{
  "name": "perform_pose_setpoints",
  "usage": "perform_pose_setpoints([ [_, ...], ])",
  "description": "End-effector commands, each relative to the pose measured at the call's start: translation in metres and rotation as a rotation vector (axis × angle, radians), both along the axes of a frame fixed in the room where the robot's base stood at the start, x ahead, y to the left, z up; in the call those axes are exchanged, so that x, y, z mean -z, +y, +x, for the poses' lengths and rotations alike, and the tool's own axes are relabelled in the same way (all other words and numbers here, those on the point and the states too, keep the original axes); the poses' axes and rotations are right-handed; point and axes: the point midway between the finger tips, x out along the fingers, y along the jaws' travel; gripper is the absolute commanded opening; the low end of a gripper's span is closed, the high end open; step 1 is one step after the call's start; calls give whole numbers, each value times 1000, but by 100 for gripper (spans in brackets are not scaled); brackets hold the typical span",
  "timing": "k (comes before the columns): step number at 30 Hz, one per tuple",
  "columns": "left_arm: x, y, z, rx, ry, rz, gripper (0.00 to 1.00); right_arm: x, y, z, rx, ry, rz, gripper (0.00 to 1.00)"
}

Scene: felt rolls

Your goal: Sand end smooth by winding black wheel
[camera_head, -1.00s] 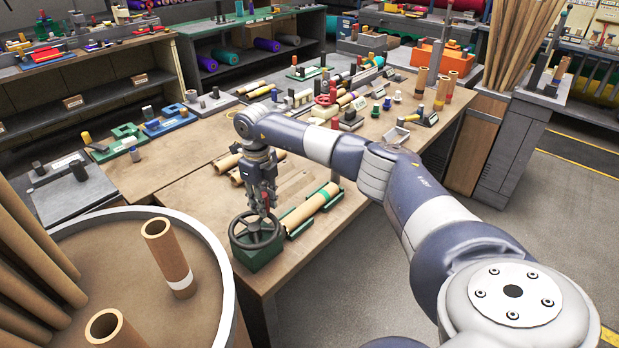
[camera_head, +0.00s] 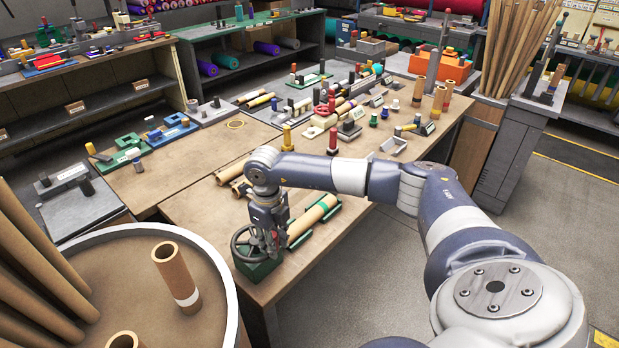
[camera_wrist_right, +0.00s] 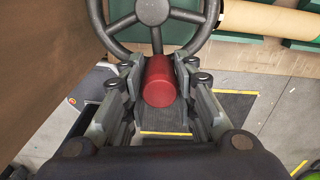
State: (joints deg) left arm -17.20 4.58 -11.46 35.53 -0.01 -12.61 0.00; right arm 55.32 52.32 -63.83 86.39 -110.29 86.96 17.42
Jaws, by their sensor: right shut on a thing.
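The black wheel (camera_head: 236,246) sits on a green base (camera_head: 258,271) at the bench's near corner. Its rim and spokes also show in the wrist view (camera_wrist_right: 124,26). The wheel carries a red handle (camera_wrist_right: 160,80). My right gripper (camera_head: 273,240) reaches down over the wheel from above and is shut on the red handle, which lies between its fingers in the wrist view. A tan roll (camera_head: 314,220) with a green band lies in a green cradle beside the wheel; it also shows in the wrist view (camera_wrist_right: 270,18). My left gripper is not in view.
A round bin (camera_head: 215,262) with brown tubes stands left of the wheel. Several tan rolls lie behind my right gripper. A red-topped post (camera_head: 332,145) and many small parts stand farther back. Open floor lies right of the bench.

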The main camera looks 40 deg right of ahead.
Motion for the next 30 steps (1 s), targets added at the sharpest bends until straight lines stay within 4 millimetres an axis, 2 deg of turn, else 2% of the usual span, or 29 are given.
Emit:
perform_pose_setpoints([
  [1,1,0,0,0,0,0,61,1,4,-1,-5,1,5,11],
  [17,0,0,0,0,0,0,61,0,6,2,-5,-6,8,11],
  [21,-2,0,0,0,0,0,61,0,25,-2,-9,-3,10,10],
  [30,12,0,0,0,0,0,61,4,61,15,-9,-3,12,10],
])
